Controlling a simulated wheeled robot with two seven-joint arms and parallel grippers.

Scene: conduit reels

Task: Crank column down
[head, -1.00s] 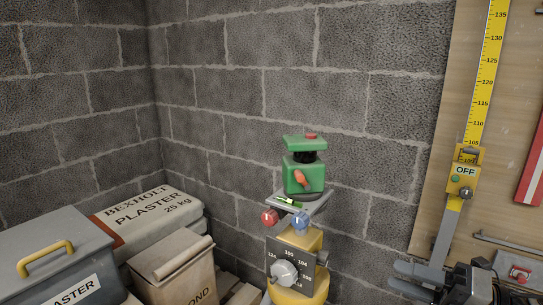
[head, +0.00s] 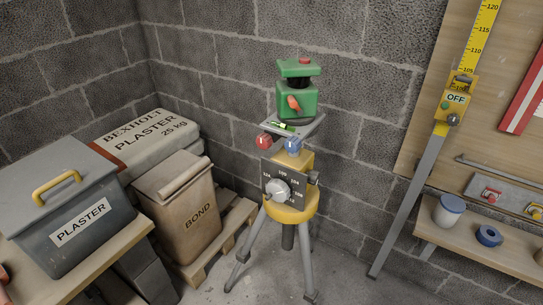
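A tripod stands on the floor near the wall corner, with grey legs (head: 307,262) and a yellow head (head: 297,207). A dark scale plate (head: 298,187) with white numbers is on its front, with a pale grey round knob (head: 278,190) over the plate's lower left. A dark column end (head: 288,237) shows below the yellow head. A red knob (head: 263,142) and a blue knob (head: 292,145) sit under a small platform with a bubble vial (head: 282,126). A green device (head: 297,101) with an orange lever stands upright on top. Neither of my grippers is in view.
At left are a grey plaster box (head: 75,200) with a yellow handle, a BOND bag (head: 180,205) and a plaster sack (head: 145,138).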

